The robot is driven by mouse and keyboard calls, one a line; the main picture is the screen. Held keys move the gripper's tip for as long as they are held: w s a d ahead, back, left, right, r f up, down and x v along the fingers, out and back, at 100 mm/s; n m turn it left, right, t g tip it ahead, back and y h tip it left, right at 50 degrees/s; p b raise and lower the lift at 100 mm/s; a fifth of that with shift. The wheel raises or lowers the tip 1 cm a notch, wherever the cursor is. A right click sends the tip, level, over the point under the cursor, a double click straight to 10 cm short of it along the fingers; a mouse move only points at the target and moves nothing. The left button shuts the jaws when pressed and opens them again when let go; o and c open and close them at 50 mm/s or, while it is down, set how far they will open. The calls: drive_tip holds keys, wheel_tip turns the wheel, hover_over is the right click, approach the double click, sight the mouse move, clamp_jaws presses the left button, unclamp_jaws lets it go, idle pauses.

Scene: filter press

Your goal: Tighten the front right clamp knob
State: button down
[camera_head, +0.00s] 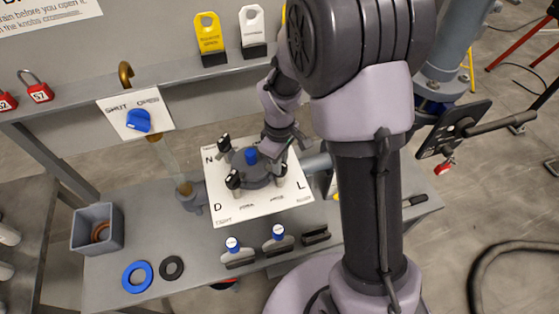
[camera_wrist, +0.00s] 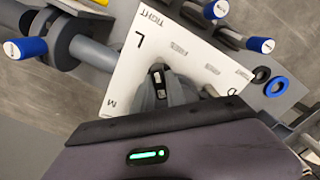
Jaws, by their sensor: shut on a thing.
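A dark round filter housing (camera_head: 255,176) with a blue cap (camera_head: 251,156) sits on a white plate (camera_head: 235,213) lettered N, D and L. Black clamp knobs stand around it, one at back left (camera_head: 223,141) and one at front left (camera_head: 233,179). The front right clamp knob (camera_head: 280,169) is on the side toward the L. My gripper (camera_head: 274,151) reaches down from behind onto the right side of the housing. In the wrist view the dark fingers (camera_wrist: 165,88) close around a black knob (camera_wrist: 157,76) near the L. The fingertip contact is partly hidden.
A blue valve handle (camera_head: 138,120) is on a SHUT/OPEN plate at left. A grey bin (camera_head: 97,229), a blue ring (camera_head: 137,276) and a black ring (camera_head: 172,267) lie on the bench. Blue-topped parts (camera_head: 278,237) stand along its front. My arm hides the bench's right part.

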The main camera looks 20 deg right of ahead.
drive_tip(key=shift+n, duration=0.5)
drive_tip(key=c, duration=1.4)
unclamp_jaws()
drive_tip(key=shift+o, duration=0.2)
wheel_tip(320, 180, up, 18)
drive_tip(key=p, duration=0.3)
drive_tip(key=shift+f+p, duration=0.25)
drive_tip(key=shift+p, duration=0.15)
drive_tip(key=s+a+f+m+t+y+b, duration=0.1)
drive_tip(key=s+a+f+m+t+b, duration=0.1)
drive_tip(key=s+f+m+b, duration=0.3)
drive_tip(key=s+a+f+m+t+y+b, duration=0.1)
drive_tip(key=s+f+m+b, duration=0.5)
drive_tip(key=s+b, duration=0.7)
drive_tip(key=a+m+t+b, duration=0.1)
drive_tip(key=m+t+b, duration=0.1)
drive_tip(key=b, duration=0.1)
drive_tip(key=shift+s+m+t, duration=0.2)
drive_tip(key=shift+m+t, duration=0.1)
drive_tip(key=shift+t, duration=0.1)
